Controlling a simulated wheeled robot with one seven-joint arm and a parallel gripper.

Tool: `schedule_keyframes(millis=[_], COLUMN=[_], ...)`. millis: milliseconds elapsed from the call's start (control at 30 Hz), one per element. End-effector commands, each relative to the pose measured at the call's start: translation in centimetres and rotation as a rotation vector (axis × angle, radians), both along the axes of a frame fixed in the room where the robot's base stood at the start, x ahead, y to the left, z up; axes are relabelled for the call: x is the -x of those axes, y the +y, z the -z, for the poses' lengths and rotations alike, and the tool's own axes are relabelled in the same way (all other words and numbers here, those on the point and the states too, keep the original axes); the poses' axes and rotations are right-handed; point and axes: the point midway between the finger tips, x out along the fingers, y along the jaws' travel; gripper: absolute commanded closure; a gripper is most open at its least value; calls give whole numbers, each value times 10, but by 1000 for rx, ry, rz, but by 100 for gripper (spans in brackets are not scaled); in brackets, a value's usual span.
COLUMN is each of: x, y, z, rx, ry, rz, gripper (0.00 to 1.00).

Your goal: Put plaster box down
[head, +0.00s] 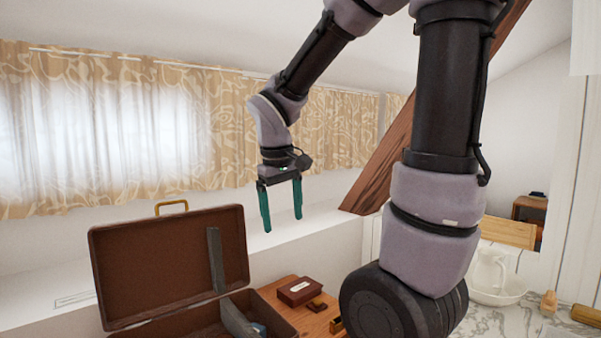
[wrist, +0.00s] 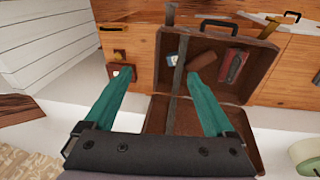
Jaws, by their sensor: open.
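My gripper (head: 282,222) is open and empty, its two green fingers pointing down, high above the open brown suitcase and the wooden top. In the wrist view the gripper (wrist: 161,74) has nothing between its fingers. No box is plainly marked as plasters. A small blue-and-white item (wrist: 172,59) lies inside the suitcase (head: 165,262), apart from my fingers; it may be the plaster box, but I cannot tell. A dark red box with a pale label (head: 300,291) sits on the wooden top (head: 273,287), right of the suitcase.
A white jug (head: 489,268) in a basin (head: 503,292) stands at the right. A white ledge and curtains (head: 240,130) lie behind.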

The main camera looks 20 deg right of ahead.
Motion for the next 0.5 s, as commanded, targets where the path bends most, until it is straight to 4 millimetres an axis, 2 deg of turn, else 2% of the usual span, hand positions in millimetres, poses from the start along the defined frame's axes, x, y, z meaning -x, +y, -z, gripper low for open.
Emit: schedule_keyframes(millis=[33, 200, 333, 500], x=[9, 38, 56, 68], y=[-5, -12, -13, -13], z=[-17, -59, -84, -100], rx=[-63, -273, -401, -495], ry=[-60, -236, -349, -430], rz=[71, 291, 411, 491], gripper=[11, 11, 11, 11])
